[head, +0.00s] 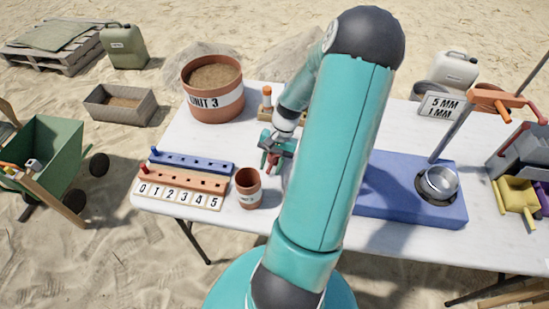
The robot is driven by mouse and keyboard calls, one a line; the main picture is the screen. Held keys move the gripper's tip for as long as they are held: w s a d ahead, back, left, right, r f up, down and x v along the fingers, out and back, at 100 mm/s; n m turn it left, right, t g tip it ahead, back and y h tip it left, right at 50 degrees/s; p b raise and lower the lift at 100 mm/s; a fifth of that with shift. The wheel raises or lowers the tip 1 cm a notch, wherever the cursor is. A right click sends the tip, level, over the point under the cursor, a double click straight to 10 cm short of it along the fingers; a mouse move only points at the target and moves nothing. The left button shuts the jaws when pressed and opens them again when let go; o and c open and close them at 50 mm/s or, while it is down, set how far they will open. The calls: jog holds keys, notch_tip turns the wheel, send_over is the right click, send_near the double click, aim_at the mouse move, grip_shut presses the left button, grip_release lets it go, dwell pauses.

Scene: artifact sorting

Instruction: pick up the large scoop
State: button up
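I cannot make out the large scoop for certain; my arm hides the middle of the table. An upright orange-topped handle (267,97) stands at a wooden holder (264,114) behind my gripper, and its lower end is partly hidden. My gripper (271,160) is low over the white table (215,137), in front of that holder and just behind a small terracotta pot (249,189). Its fingers are small and partly covered by its own body, so I cannot tell their opening or see anything held.
A sand-filled pot marked UNIT 3 (214,92) stands at back left. Blue (190,163) and orange (180,179) peg racks lie left, behind number tiles (178,196). A blue mat (390,190) bears a metal bowl (440,182) at right; yellow trays (515,197) stand beyond.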

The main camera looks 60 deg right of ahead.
aim_at(271, 163)
grip_shut()
jog(key=shift+r, duration=0.15)
notch_tip(271, 163, up, 10)
jog(key=shift+f, duration=0.15)
dwell(0.4)
